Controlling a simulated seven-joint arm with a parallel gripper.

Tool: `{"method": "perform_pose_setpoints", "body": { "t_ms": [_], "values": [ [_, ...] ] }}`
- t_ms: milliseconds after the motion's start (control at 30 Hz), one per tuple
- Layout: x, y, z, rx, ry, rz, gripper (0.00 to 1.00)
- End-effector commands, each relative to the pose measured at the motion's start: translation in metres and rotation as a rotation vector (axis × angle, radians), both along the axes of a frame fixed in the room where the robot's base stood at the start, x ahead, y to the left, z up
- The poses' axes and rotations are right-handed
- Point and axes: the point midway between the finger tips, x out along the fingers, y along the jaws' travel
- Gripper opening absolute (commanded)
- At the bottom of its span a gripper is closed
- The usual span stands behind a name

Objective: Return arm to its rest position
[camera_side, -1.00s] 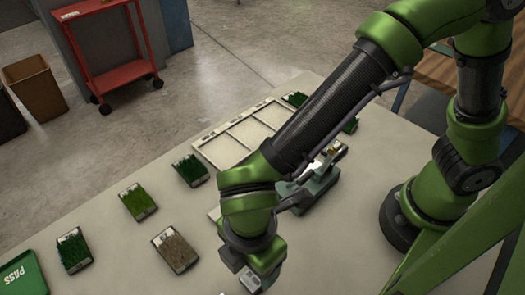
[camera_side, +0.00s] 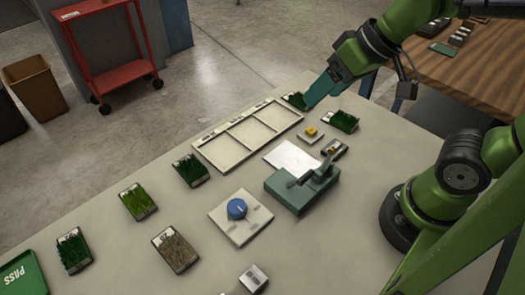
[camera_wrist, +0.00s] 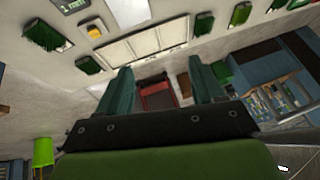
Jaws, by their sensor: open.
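My gripper (camera_side: 318,92) is raised over the far right end of the table in the side view, its teal fingers pointing down and left. It is empty. In the side view its tips overlap a dark green turf sample (camera_side: 292,99); I cannot tell how far above it they are. In the wrist view the two fingers of my gripper (camera_wrist: 158,72) stand well apart with nothing between them. The view between them looks past the table edge to the floor and the red cart (camera_wrist: 157,97).
A white tray (camera_side: 222,145) with empty compartments lies along the far edge. Turf samples (camera_side: 190,170) stand around it. A green press-like device (camera_side: 300,190), a blue knob on a plate (camera_side: 237,209) and a yellow button (camera_side: 311,132) stand mid-table. A green PASS tray (camera_side: 24,272) is at left.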

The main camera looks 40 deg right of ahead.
Motion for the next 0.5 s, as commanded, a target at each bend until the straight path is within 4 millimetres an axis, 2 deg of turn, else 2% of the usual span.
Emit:
{"method": "perform_pose_setpoints", "body": {
  "t_ms": [33, 167, 500],
  "values": [
    [-0.005, -0.015, 0.004, 0.045, -0.029, -0.093, 0.68],
    [-0.011, -0.034, 0.007, 0.122, -0.068, -0.231, 0.68],
    [-0.013, -0.038, 0.008, 0.142, -0.077, -0.265, 0.68]
  ]
}}
